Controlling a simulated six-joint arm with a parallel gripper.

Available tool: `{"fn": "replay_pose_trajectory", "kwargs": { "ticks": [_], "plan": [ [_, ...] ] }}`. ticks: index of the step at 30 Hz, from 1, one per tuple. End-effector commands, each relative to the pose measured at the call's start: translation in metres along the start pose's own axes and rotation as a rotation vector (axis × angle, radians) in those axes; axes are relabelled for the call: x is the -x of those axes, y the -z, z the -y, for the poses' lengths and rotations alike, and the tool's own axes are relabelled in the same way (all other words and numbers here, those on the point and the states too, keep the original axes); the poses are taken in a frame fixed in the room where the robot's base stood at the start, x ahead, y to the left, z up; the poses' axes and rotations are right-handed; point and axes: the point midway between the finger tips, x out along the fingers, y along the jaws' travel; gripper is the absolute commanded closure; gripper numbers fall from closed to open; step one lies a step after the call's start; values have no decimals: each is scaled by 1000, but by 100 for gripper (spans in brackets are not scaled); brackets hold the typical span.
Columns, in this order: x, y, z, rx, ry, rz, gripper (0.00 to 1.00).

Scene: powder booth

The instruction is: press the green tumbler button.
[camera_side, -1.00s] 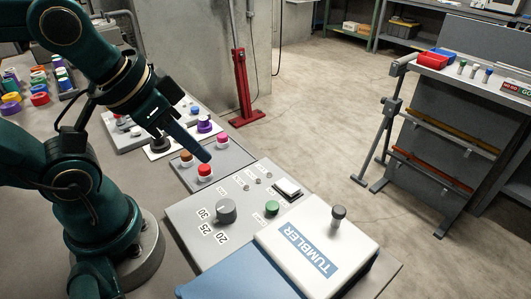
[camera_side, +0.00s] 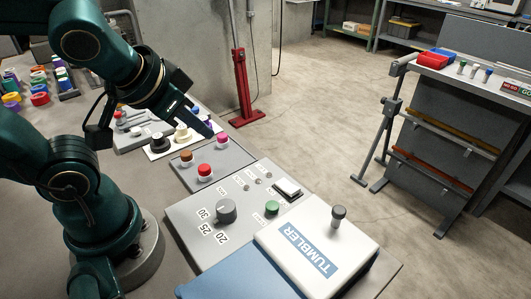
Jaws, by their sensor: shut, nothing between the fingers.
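The green button (camera_side: 272,207) is a small round cap on the grey control panel (camera_side: 190,241), beside the white machine lid labelled TUMBLER (camera_side: 312,254). A dark grey dial (camera_side: 226,211) with the numbers 20, 25 and 30 sits to its left. My gripper (camera_side: 207,132) is shut and empty. It is in the air up and left of the green button, near the pink button in the picture and apart from the green one.
A smaller panel carries a red button (camera_side: 205,171), a brown button (camera_side: 186,156) and a pink button (camera_side: 223,140). A black knob (camera_side: 338,213) stands up from the white lid. A white rocker switch (camera_side: 287,188) sits behind the green button.

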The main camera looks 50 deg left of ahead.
Motion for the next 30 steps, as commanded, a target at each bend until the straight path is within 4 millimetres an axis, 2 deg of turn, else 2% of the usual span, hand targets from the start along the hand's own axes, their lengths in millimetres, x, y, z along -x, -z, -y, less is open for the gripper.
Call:
{"fn": "replay_pose_trajectory", "kwargs": {
  "ticks": [5, 9, 15, 18, 22, 30],
  "plan": [
    [-17, 28, -14, -204, 43, -99, 100],
    [-26, 44, -44, -396, 24, -185, 100],
    [-32, 45, -87, -629, -26, -247, 100],
    [-32, 38, -99, -686, -45, -245, 100],
    [-32, 34, -105, -713, -58, -243, 100],
    [-31, 34, -105, -713, -59, -244, 100]
  ]
}}
